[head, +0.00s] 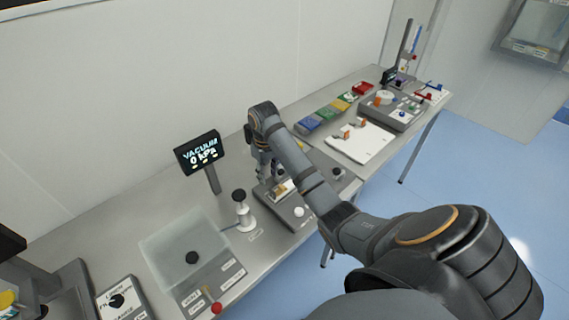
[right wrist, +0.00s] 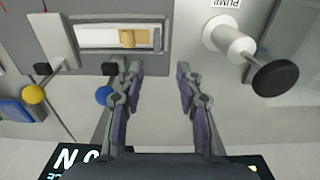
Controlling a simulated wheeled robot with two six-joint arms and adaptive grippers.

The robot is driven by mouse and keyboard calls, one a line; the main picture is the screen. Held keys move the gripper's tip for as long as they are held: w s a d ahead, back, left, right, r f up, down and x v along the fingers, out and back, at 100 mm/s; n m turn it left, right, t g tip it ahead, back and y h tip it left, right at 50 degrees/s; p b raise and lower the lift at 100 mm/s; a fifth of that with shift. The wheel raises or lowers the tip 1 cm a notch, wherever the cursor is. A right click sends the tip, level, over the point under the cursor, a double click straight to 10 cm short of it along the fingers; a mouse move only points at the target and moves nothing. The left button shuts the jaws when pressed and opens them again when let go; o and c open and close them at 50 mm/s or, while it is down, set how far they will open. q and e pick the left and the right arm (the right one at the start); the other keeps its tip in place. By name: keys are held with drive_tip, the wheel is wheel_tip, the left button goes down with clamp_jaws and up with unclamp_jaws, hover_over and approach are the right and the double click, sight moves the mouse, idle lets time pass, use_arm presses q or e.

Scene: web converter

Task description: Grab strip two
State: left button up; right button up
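No strip with a readable number shows, so I cannot tell which is strip two. A pale strip with a tan block on it (right wrist: 125,38) lies in a framed slot of a grey fixture (right wrist: 185,15) in the right wrist view. The fixture (head: 310,212) also shows in the head view, partly behind my right arm. My right gripper (right wrist: 160,68) is open and empty, its fingertips just beside the slot and short of the strip. In the head view my right gripper (head: 264,170) points down over the fixture's far side. My left gripper is not in view.
A pump with a black knob (head: 240,197) stands left of the fixture, near a vacuum display (head: 199,152) reading 0 kPa. A clear-lidded box (head: 185,240) is at front left. Coloured trays (head: 325,113) and a white board with orange blocks (head: 372,146) lie farther right.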

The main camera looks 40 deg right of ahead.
sight(270, 189)
wheel_tip(270, 189, down, 3)
drive_tip(key=shift+w+r+b, duration=0.1)
drive_tip(key=shift+w+b, duration=0.05)
drive_tip(key=shift+b, duration=0.45)
drive_tip(key=shift+w+f, duration=0.2)
drive_tip(key=shift+f, duration=0.3)
drive_tip(key=f, duration=0.1)
drive_tip(key=f+p, duration=0.2)
drive_tip(key=shift+s+d+f, duration=0.2)
drive_tip(key=shift+s+f, duration=0.05)
drive_tip(key=shift+w+f, duration=0.1)
drive_tip(key=shift+f, duration=0.35)
clamp_jaws()
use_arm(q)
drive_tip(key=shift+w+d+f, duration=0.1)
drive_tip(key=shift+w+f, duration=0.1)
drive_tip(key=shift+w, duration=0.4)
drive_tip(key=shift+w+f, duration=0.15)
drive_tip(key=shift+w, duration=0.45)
use_arm(e)
drive_tip(key=shift+r, duration=0.1)
